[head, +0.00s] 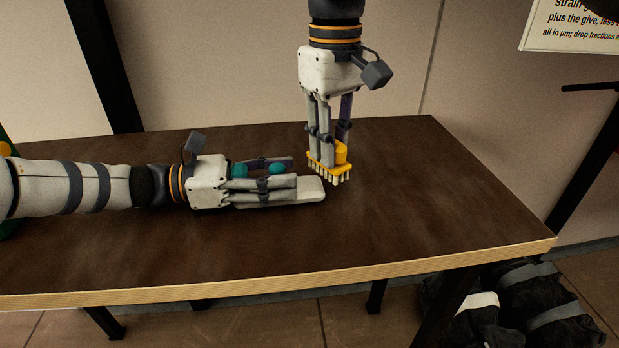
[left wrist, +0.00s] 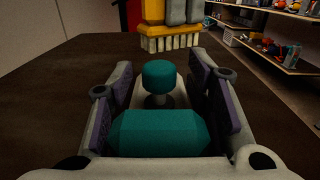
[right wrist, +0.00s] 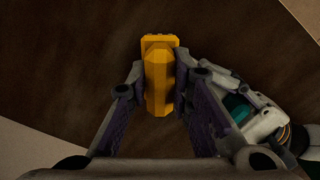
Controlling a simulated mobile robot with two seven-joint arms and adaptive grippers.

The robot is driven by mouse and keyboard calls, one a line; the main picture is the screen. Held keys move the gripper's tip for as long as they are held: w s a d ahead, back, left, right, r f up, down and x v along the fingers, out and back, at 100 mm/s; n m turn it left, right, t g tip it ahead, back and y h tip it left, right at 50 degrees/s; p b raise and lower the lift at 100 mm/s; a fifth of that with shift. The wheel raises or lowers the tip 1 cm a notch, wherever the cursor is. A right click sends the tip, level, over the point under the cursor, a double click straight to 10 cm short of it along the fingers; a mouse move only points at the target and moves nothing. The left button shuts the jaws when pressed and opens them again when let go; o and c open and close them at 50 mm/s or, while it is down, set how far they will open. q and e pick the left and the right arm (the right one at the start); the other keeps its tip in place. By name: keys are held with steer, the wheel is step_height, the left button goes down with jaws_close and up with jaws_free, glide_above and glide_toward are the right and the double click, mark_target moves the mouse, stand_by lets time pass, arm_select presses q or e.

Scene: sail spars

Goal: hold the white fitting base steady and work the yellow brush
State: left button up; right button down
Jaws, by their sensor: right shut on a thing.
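The white fitting base (head: 313,193) lies flat on the table, with a teal knob (left wrist: 159,72) and a larger teal block (left wrist: 160,132) on it. My left gripper (head: 294,172) lies low over the base from the left. Its fingers stand apart on both sides of the teal parts, with gaps showing in the left wrist view. My right gripper (head: 328,148) points down, shut on the yellow brush (head: 341,154), which also shows in the right wrist view (right wrist: 159,80). The pale bristles (left wrist: 170,43) point down near the base's far end; I cannot tell whether they touch anything.
The dark table (head: 440,200) is clear at the right and front, with a light wooden front edge (head: 420,261). Dark bags (head: 530,300) lie on the floor at the right. Stocked shelves (left wrist: 275,45) stand beyond the table.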

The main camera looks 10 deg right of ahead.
arm_select(q)
steer(key=shift+f, duration=0.15)
steer(key=a, duration=1.2)
steer(key=shift+s, duration=0.15)
